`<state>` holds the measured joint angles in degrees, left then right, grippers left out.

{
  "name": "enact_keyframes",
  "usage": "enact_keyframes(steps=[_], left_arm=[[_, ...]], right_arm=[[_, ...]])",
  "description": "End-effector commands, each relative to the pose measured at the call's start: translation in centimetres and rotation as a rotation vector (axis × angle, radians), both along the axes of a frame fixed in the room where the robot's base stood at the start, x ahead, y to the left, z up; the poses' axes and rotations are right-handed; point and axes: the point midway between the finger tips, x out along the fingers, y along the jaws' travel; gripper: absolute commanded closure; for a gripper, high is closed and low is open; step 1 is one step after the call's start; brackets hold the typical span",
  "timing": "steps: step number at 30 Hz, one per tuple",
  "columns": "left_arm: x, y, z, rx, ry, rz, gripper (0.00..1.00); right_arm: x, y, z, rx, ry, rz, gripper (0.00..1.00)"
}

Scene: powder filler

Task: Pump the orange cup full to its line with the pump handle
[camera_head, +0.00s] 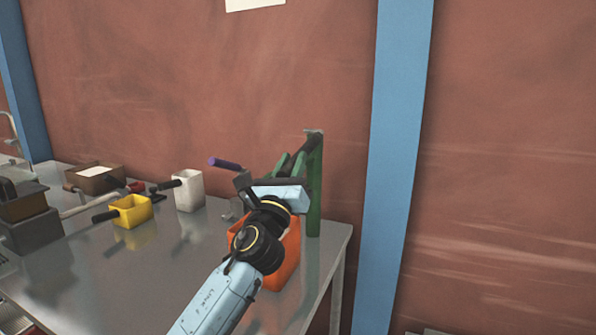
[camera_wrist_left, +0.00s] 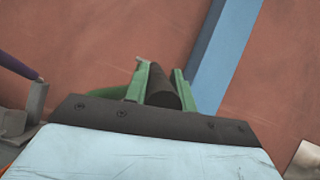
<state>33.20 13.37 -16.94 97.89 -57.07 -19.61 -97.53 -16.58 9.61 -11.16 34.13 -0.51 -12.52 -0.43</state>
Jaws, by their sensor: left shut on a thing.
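The orange cup (camera_head: 287,262) stands on the grey table near its right end, partly hidden behind my left arm. A green upright with a grey top (camera_head: 314,185) stands just behind it. My left gripper (camera_head: 293,160) reaches over the cup and is shut on a dark bar, which I take for the pump handle. The left wrist view shows the dark handle (camera_wrist_left: 162,86) between green parts ahead of the gripper's black plate. The cup's fill line and contents are hidden. My right gripper is not in view.
A purple handle (camera_head: 225,164) on a grey piece rises left of the gripper. A white cup (camera_head: 188,190), a yellow cup (camera_head: 131,210) and a brown box (camera_head: 95,179) stand further left. The table's right edge is close to the orange cup.

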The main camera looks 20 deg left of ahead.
Motion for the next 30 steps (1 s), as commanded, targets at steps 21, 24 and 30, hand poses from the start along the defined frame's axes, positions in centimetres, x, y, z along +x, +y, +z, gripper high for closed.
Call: enact_keyframes(steps=[21, 24, 30], left_arm=[[-0.02, 0.08, -0.09, 0.0, -0.002, 0.0, 0.53], [-0.01, 0.08, -0.08, 0.0, -0.002, 0.0, 0.53], [-0.31, -0.19, -0.74, 0.0, -0.002, -0.003, 0.53]], right_arm=[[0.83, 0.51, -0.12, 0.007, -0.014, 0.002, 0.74], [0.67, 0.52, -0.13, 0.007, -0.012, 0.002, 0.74], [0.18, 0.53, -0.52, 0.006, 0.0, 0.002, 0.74]])
